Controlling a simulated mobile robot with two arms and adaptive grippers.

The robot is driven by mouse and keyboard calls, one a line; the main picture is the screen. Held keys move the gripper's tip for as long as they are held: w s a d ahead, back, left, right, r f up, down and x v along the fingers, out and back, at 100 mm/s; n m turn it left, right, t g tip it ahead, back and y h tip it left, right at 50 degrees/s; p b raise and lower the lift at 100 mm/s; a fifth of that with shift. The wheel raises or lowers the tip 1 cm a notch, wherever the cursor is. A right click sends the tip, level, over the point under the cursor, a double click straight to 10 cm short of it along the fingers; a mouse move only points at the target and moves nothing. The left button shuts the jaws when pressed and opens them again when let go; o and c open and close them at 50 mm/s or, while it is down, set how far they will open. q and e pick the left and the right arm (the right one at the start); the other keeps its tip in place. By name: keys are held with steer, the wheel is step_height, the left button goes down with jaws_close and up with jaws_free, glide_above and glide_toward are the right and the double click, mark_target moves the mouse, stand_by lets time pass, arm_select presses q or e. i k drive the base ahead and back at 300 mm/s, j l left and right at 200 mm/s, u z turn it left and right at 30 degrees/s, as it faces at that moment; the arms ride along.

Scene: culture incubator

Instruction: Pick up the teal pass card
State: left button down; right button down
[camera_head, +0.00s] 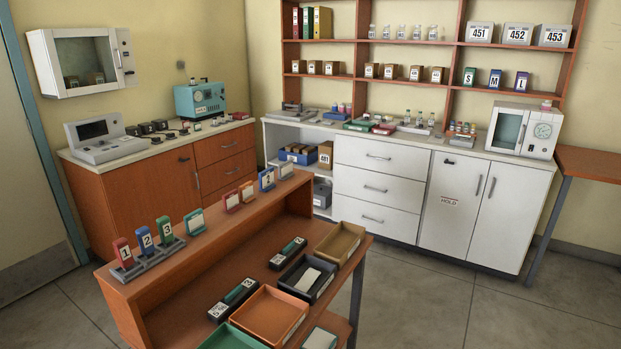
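A small upright card with a teal edge and a pale face (195,222) stands on the raised top shelf of the wooden desk (215,246). It looks like the teal pass card; its marking is too small to read. To its left a grey rack (147,265) holds a red card marked 1 (123,252), a blue card marked 2 (145,240) and a green card marked 3 (165,230). Neither of my grippers is in view.
Red-edged cards (232,201) and a blue card marked 2 (267,180) stand farther along the shelf. The lower desktop holds an orange tray (270,314), a brown tray (340,242) and a dark tray (307,277). Floor at right is clear.

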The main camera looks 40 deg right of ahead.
mark_target(194, 223)
steer(key=i+l, duration=0.1)
steer(key=l, duration=0.25)
steer(key=i+l+z, duration=0.1)
steer(key=l, duration=0.3)
steer(key=i+l, duration=0.15)
steer(key=l, duration=0.2)
steer(key=i+l+z, duration=0.1)
steer(key=l, duration=0.25)
